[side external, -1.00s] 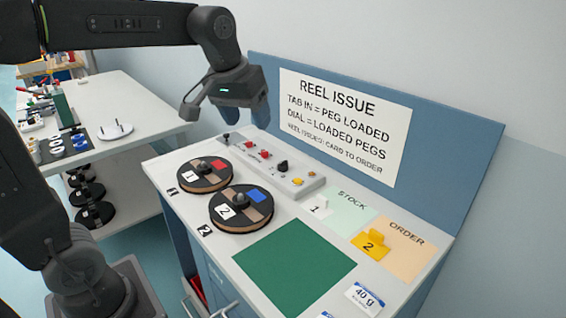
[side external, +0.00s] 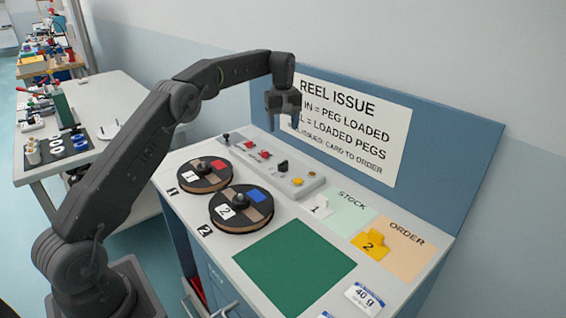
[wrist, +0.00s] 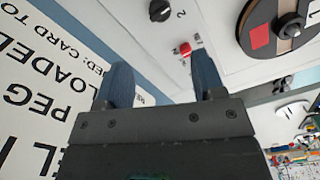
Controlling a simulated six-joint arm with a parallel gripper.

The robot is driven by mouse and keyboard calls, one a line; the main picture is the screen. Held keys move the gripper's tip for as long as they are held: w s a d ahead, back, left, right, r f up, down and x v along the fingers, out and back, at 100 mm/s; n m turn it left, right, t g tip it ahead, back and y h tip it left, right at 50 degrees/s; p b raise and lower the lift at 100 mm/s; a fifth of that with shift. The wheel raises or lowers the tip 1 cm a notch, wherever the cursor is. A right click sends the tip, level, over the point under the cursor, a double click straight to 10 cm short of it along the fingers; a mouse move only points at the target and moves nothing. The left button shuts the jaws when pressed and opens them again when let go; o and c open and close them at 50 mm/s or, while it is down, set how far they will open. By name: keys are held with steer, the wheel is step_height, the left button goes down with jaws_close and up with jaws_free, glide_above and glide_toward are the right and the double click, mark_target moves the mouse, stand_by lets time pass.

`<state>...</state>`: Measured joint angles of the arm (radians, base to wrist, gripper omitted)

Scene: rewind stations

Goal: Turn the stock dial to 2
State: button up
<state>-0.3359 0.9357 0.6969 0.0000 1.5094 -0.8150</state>
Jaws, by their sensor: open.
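The dial is a small black knob (side external: 283,167) on the grey control panel (side external: 262,162) at the back of the bench. It also shows at the top of the wrist view (wrist: 160,10), with a printed "2" beside it. I cannot tell which mark it points at. My gripper (side external: 284,123) hangs fingers down above the panel, in front of the sign and apart from the dial. In the wrist view, its two blue fingers (wrist: 162,65) are spread with nothing between them.
Red controls (side external: 265,155) and a yellow button (side external: 298,181) flank the dial. Two reels (side external: 240,209) stand in front of the panel. The sign board (side external: 440,155) rises behind. The green mat (side external: 295,267) is bare.

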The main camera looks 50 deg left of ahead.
mark_target(283, 162)
step_height(283, 162, down, 13)
steer(key=shift+f, duration=0.2)
stand_by(0.4)
steer(key=c, duration=0.9)
steer(key=shift+m, duration=0.4)
steer(key=m, duration=0.4)
steer(key=shift+m, duration=0.3)
steer(key=shift+r+m, duration=0.1)
steer(key=shift+m, duration=2.1)
